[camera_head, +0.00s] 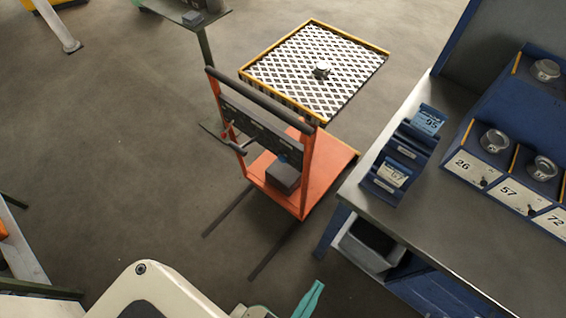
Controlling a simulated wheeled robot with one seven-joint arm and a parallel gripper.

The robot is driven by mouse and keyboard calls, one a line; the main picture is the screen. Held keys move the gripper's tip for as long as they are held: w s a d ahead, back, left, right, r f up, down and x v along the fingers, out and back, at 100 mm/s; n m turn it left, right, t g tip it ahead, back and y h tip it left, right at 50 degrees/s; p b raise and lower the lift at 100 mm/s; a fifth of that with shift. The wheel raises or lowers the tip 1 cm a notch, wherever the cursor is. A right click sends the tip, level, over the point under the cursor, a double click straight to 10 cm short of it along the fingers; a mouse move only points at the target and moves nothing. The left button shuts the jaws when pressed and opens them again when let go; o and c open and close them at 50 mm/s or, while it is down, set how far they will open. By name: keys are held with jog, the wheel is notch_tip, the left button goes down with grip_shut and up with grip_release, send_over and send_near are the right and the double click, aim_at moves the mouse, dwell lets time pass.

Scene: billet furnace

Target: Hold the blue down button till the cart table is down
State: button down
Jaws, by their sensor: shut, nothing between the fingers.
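The orange cart (333,170) stands in the middle of the floor. Its table (345,75), a white lattice top with yellow edges, sits well above the orange base. A small metal part (321,70) lies on the table. A dark control panel (258,132) hangs between the cart's uprights, below the black handle bar. A tiny bluish spot (283,158) shows near the panel's right end; I cannot tell if it is the down button. My gripper (318,285), teal, is at the bottom edge, shut and empty, well apart from the cart and panel.
A grey-topped workbench (440,225) with blue holders and numbered bins (515,195) stands to the right, close to the cart. A dark box (283,176) sits on the cart's base. A green-edged table (180,12) is behind. The floor to the left is mostly clear.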

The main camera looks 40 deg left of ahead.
jog(key=w+a+f+n+g, duration=0.1)
jog(key=w+a+f+n, duration=0.2)
jog(key=a+f+n, duration=0.35)
jog(key=w+a+f+n+g+y, duration=0.1)
jog(key=w+a+f+n+g, duration=0.15)
jog(key=f+n, duration=0.65)
jog(key=w+a+f+n+g, duration=0.1)
jog(key=w+a+f+n, duration=0.35)
jog(key=f+n, duration=0.35)
jog(key=w+a+r+n+t+h, duration=0.1)
jog(key=w+a+r+n+t, duration=0.1)
jog(key=a+r+n, duration=0.3)
jog(key=w+a+r+n+t+h, duration=0.1)
jog(key=a+r+n+t, duration=0.4)
jog(key=a, duration=0.8)
notch_tip(320, 180, up, 3)
jog(key=shift+w+a+r+n+h, duration=0.1)
jog(key=shift+w+a+n+h, duration=0.25)
jog(key=shift+n, duration=0.4)
